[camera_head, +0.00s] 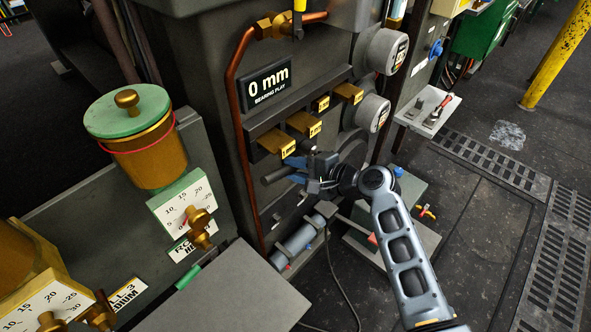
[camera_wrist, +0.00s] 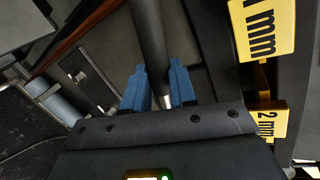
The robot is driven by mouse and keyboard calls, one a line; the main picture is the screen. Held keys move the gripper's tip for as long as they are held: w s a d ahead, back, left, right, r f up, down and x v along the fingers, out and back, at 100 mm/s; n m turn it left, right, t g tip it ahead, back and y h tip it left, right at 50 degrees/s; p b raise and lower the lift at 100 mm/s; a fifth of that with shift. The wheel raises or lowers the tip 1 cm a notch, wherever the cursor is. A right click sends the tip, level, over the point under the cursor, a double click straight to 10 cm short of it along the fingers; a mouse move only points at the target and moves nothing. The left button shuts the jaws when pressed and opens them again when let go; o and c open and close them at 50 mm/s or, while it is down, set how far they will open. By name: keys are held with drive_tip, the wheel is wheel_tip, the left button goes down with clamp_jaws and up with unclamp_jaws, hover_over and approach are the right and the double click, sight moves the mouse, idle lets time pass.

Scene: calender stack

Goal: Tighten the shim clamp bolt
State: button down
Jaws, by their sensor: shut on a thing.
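My gripper (camera_head: 294,177) is at the front of the dark machine housing, below the row of shims. Its blue fingers, seen in the wrist view (camera_wrist: 158,72), are closed on either side of a dark grey round bar (camera_wrist: 148,35). The bar's end (camera_head: 273,176) sticks out left of the fingers in the head view. It looks like the handle of the shim clamp bolt, but the bolt's threaded part and head are hidden. Brass shims (camera_head: 271,141) with yellow thickness tags sit in slots above; the "1 mm" tag (camera_wrist: 262,26) shows at the right of the wrist view.
A "0 mm bearing play" plate (camera_head: 268,86) is above the shims. Round gauges (camera_head: 372,113) stick out to the right. A copper pipe (camera_head: 236,130) runs down the left side. A grey cylinder (camera_head: 299,242) lies below my gripper. A small shelf with tools (camera_head: 427,110) is at right.

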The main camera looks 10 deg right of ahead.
drive_tip(key=shift+r, duration=0.25)
drive_tip(key=shift+w+d+r+m+y, duration=0.15)
drive_tip(key=shift+r+m+y, duration=0.15)
drive_tip(key=shift+r+m, duration=0.15)
idle(0.5)
drive_tip(key=shift+w+d+r+m+y, duration=0.2)
drive_tip(key=shift+r+m+y, duration=0.1)
drive_tip(key=shift+r+m, duration=0.1)
idle(0.3)
drive_tip(key=shift+s+a+f+n+h+b, duration=0.15)
drive_tip(key=shift+f+n+h+b, duration=0.1)
drive_tip(key=shift+f+n, duration=0.15)
drive_tip(key=shift+s+a+f+n+h+b, duration=0.15)
drive_tip(key=shift+f+n+b, duration=0.1)
drive_tip(key=shift+f, duration=0.1)
